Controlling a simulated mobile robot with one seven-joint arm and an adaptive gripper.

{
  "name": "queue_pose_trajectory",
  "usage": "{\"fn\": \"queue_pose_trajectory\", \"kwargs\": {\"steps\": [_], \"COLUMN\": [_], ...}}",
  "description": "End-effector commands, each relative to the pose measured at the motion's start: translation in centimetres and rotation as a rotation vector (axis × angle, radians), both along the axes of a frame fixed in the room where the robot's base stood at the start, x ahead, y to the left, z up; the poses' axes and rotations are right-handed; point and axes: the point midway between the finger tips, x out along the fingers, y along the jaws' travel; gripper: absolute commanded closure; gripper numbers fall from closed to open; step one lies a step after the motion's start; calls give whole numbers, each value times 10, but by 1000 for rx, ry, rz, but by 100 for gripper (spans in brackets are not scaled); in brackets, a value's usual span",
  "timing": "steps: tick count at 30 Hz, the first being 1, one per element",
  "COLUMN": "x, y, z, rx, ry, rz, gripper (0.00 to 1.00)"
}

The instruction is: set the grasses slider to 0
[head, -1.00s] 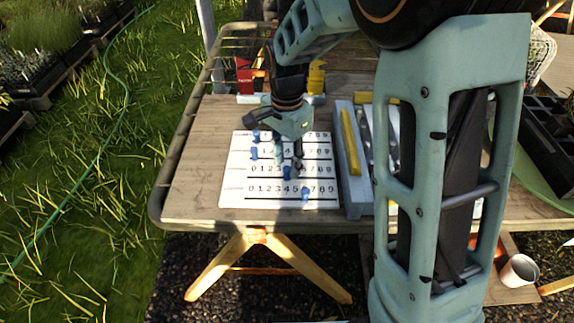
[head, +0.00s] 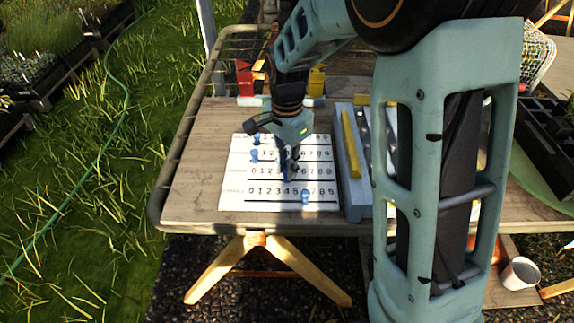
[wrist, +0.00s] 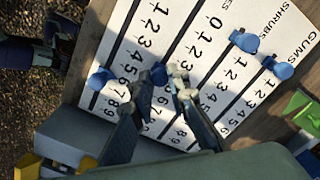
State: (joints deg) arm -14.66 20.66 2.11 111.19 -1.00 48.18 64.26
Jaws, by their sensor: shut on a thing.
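A white board (head: 232,200) with several rows of printed digits lies on the table, each row with a dark slot and a blue knob. The third row from the top has the grasses knob (wrist: 159,73); in the wrist view its label is cut to "ES". My gripper (head: 290,177) reaches down onto that row around the middle digits; its fingertips (wrist: 165,80) are shut on this knob. The head view mostly hides it. The bottom-row knob (head: 305,195) stands further right. The shrubs knob (wrist: 245,40) and the gums knob (wrist: 280,67) stand near the low digits.
A grey tray with a yellow bar (head: 351,145) stands just right of the board. Red (head: 244,76) and yellow (head: 316,80) items stand behind it. A metal rail (head: 172,170) edges the table's left side. Bare wood lies left of the board.

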Motion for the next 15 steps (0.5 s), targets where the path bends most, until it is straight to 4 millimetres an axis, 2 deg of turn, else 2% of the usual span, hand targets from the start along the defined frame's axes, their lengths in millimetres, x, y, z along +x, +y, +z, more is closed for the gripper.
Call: {"fn": "queue_pose_trajectory", "kwargs": {"steps": [2, 5, 12, 15], "x": [0, 1, 3, 4], "y": [3, 17, 73, 87], "z": [0, 1, 2, 2], "rx": [0, 1, 0, 0], "ry": [0, 1, 0, -1], "rz": [1, 4, 5, 3], "gripper": [100, 100, 100, 100]}}
